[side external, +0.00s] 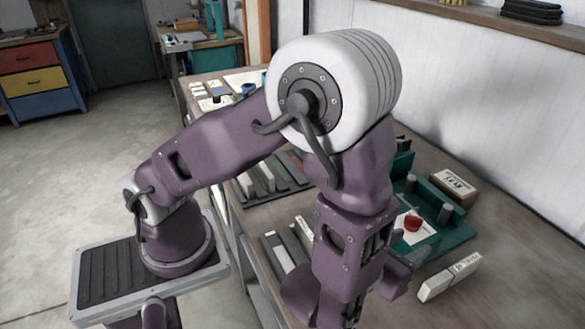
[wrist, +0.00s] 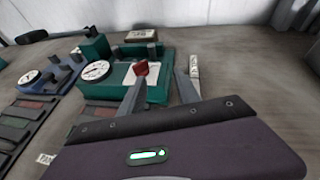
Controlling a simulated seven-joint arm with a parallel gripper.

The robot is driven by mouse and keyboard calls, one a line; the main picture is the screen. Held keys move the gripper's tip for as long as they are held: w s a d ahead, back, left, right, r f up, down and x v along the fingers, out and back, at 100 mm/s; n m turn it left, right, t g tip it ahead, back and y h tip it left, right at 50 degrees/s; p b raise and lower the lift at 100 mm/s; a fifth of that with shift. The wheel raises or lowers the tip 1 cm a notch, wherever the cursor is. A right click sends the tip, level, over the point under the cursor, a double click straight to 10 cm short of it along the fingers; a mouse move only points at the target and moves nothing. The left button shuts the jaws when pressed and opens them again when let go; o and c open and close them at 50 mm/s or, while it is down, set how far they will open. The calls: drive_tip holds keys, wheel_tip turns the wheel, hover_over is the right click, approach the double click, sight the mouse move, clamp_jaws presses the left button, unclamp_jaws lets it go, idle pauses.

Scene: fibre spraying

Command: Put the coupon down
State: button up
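A pale labelled bar (side external: 449,277), which looks like a coupon, lies on the bench at the right in the side view. A similar pale labelled piece (wrist: 194,66) shows just beyond the right fingertip in the wrist view. Other pale bars (side external: 278,252) sit in a dark slotted rack in the side view. My gripper (wrist: 162,82) has its two fingers apart, with no object visible between them. In the side view its lower end is partly hidden by my arm and the picture edge.
A teal fixture (side external: 428,243) with a white sheet and a red knob (side external: 412,222) stands behind my gripper. A labelled brown box (side external: 455,187) is beyond it. A blue fixture (wrist: 48,76) and slotted racks (wrist: 28,112) lie at left in the wrist view. The bench at far right is clear.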

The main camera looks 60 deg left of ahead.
drive_tip(key=s+a+r+n+g+y, duration=0.2)
drive_tip(key=a+r+n+g+y, duration=0.15)
drive_tip(key=a+n, duration=0.35)
drive_tip(key=s+a+r+n+g+y, duration=0.25)
drive_tip(key=a+r+n, duration=0.25)
drive_tip(key=a, duration=0.4)
drive_tip(key=s+a+r+n+g+h, duration=0.1)
drive_tip(key=s+n+g+h, duration=0.1)
drive_tip(key=s+n, duration=0.5)
drive_tip(key=s+a+r+n+g+h, duration=0.2)
drive_tip(key=s+n+g, duration=0.1)
drive_tip(key=s+n, duration=0.4)
drive_tip(key=shift+s, duration=0.4)
drive_tip(key=shift+o, duration=0.4)
drive_tip(key=s+d+r+n+t+h, duration=0.1)
drive_tip(key=d+r+n+t+h, duration=0.2)
drive_tip(key=d+r+n+h, duration=0.1)
drive_tip(key=shift+d+n+h, duration=0.3)
drive_tip(key=shift+d+n, duration=0.45)
drive_tip(key=shift+n, duration=0.35)
drive_tip(key=shift+d+r, duration=0.25)
drive_tip(key=shift+r, duration=0.1)
